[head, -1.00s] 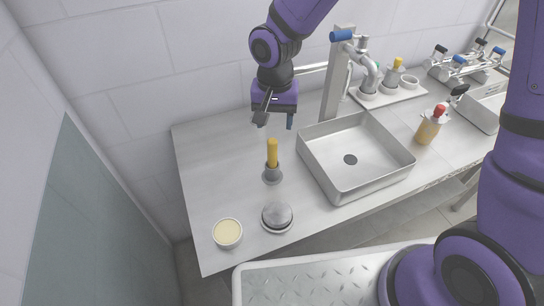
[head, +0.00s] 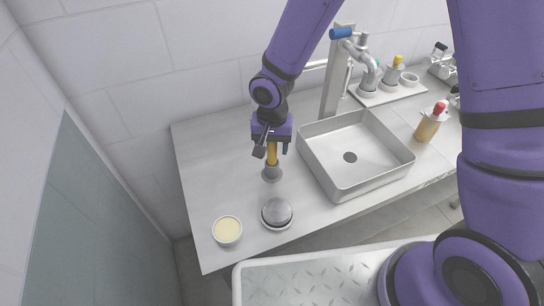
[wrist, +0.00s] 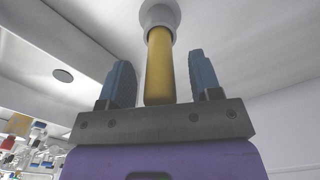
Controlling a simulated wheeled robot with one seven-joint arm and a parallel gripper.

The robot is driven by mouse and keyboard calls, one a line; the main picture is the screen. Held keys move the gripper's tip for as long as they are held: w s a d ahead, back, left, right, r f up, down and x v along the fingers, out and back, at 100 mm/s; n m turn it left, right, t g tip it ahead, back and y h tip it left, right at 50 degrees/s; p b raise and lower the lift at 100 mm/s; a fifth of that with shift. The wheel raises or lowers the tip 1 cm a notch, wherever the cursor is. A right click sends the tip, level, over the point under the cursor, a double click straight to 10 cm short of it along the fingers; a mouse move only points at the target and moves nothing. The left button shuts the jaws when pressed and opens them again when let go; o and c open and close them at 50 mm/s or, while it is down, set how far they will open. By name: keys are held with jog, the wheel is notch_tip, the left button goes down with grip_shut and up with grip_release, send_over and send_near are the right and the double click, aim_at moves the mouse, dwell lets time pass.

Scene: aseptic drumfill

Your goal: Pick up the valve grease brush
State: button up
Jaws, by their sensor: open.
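The valve grease brush appears to be the yellow-handled tool (head: 272,153) standing upright in a grey holder (head: 271,174) on the steel counter. Its bristle end is hidden. In the wrist view the yellow handle (wrist: 160,68) lies between the two blue fingers, with a gap on each side. My gripper (head: 273,149) is open around the upper part of the handle and does not grip it. The gripper (wrist: 163,83) also shows in the wrist view with its fingers spread.
A steel basin (head: 340,190) sits right of the holder. A round metal-lidded dish (head: 277,213) and a bowl of cream-coloured content (head: 227,230) stand nearer the front edge. A red-capped amber bottle (head: 431,122) is beyond the basin. The counter's left part is clear.

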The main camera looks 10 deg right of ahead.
jog(key=shift+c, duration=0.2)
jog(key=c, duration=1)
